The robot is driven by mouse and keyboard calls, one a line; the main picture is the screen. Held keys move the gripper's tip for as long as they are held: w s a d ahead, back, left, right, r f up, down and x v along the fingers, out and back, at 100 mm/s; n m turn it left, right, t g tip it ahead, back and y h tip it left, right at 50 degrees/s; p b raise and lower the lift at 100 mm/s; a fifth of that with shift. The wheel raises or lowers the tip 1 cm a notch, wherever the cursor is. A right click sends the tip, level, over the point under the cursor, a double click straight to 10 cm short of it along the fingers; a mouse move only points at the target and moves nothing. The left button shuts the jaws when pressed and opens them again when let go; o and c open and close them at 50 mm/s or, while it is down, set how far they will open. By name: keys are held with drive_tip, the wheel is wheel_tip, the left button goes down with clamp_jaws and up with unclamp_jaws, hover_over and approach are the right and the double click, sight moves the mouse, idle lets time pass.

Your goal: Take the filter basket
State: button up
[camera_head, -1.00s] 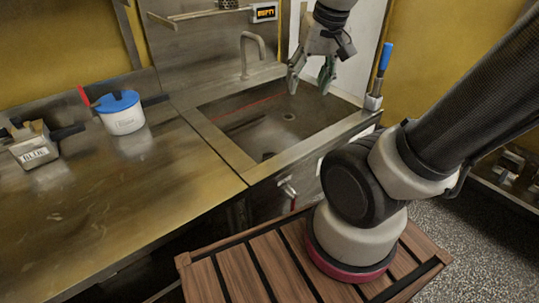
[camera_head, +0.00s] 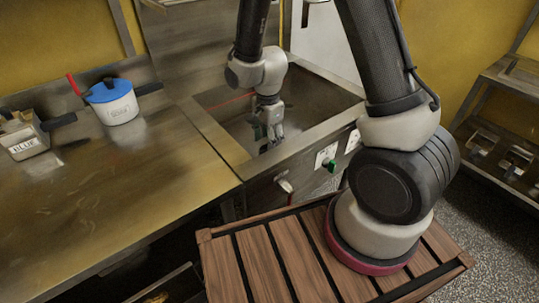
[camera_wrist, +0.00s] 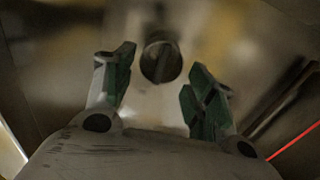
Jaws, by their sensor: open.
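My gripper (camera_head: 267,138) points down inside the metal sink (camera_head: 222,138), near its front side. Its two green-padded fingers are spread apart with nothing between them in the wrist view (camera_wrist: 160,92). A small round dark fitting (camera_wrist: 160,60) with a bar across it lies just beyond the fingertips, centred between them and not touched. I cannot tell whether it is the filter basket or a drain. In the head view my arm and gripper hide much of the sink floor, and no basket shows clearly.
A steel counter (camera_head: 110,205) left of the sink holds a white pot with a blue lid (camera_head: 113,100) and a metal box labelled BLUE (camera_head: 22,137). A green valve handle (camera_head: 329,166) and a tap (camera_head: 285,185) stick out from the sink's front. Shelving (camera_head: 500,140) stands at right.

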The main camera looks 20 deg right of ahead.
wheel_tip(320, 180, down, 5)
drive_tip(key=shift+w+f, duration=0.1)
drive_tip(key=shift+f, duration=0.05)
drive_tip(key=c, duration=0.7)
